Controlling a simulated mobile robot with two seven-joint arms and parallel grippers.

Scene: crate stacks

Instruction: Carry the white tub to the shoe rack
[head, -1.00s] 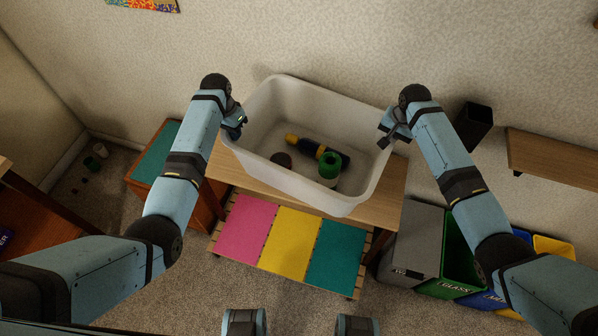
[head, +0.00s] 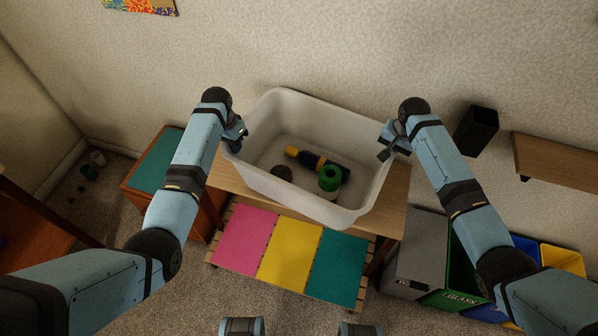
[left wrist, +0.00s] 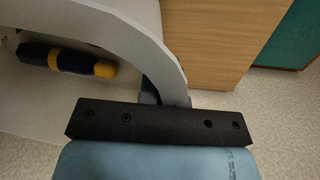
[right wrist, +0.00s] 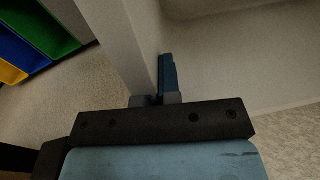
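The white tub (head: 262,182) is level over a wooden top (head: 393,196); I cannot tell whether it touches it. It holds a dark bottle with yellow bands (head: 318,162), a green roll-like item (head: 329,178) and a dark round item (head: 281,173). My left gripper (head: 236,138) is shut on the tub's left rim; the rim (left wrist: 150,45) shows between its fingers in the left wrist view. My right gripper (head: 388,143) is shut on the right rim, seen in the right wrist view (right wrist: 154,98). A low slatted rack (head: 362,293) with pink, yellow and teal panels is below; which piece is the shoe rack is unclear.
A cabinet with a teal top (head: 152,160) stands left of the wooden top. Grey, green, blue and yellow bins (head: 420,245) stand at the right. A black box (head: 476,131) and a wooden shelf (head: 560,160) are on the right wall.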

